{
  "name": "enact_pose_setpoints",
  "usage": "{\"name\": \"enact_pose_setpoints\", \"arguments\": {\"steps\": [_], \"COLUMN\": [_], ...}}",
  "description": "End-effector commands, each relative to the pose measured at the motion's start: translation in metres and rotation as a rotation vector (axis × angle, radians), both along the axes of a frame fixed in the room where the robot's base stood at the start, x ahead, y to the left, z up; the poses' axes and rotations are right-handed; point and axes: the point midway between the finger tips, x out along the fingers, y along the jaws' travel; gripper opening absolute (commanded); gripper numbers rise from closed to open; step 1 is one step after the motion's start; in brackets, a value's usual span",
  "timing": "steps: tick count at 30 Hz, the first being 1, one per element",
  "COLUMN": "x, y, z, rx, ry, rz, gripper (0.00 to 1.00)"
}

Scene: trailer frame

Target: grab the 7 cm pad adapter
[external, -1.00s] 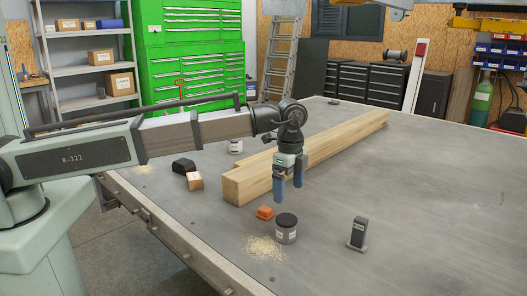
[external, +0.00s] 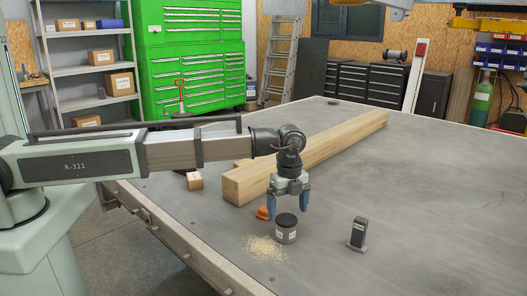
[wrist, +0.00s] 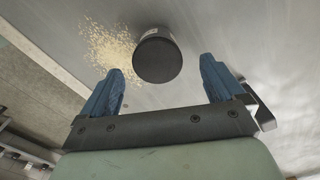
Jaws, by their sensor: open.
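I cannot tell for sure which thing is the 7 cm pad adapter; the labels are too small to read. A dark grey cylinder with a black top (external: 286,229) stands upright on the table. A small black upright piece on a foot (external: 357,234) stands to its right. A small orange piece (external: 263,212) lies to its left. My gripper (external: 291,208) is open and empty, with blue fingers pointing down just above and behind the cylinder. In the wrist view, the cylinder (wrist: 158,56) shows between and beyond the fingertips of my gripper (wrist: 162,66).
A long wooden beam (external: 310,156) lies behind the gripper. A small wood block (external: 195,181) sits at the left. Pale shavings (external: 263,248) lie beside the cylinder. The right side of the grey table (external: 440,205) is clear.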

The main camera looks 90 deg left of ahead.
Motion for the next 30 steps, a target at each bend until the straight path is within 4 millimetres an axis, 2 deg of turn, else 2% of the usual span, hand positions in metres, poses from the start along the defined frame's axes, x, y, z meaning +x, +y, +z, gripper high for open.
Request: {"name": "enact_pose_setpoints", "arguments": {"steps": [4,14,25,30], "x": [0.0,-0.001,-0.003,-0.003], "y": [0.0,-0.001,-0.002,-0.002], "z": [-0.014,-0.027,-0.067,-0.072], "rx": [0.0,0.0,0.0,0.0], "ry": [0.001,0.001,0.001,0.0], "rz": [0.0,0.001,0.001,0.001], "gripper": [0.95,0.95,0.95,0.95]}}
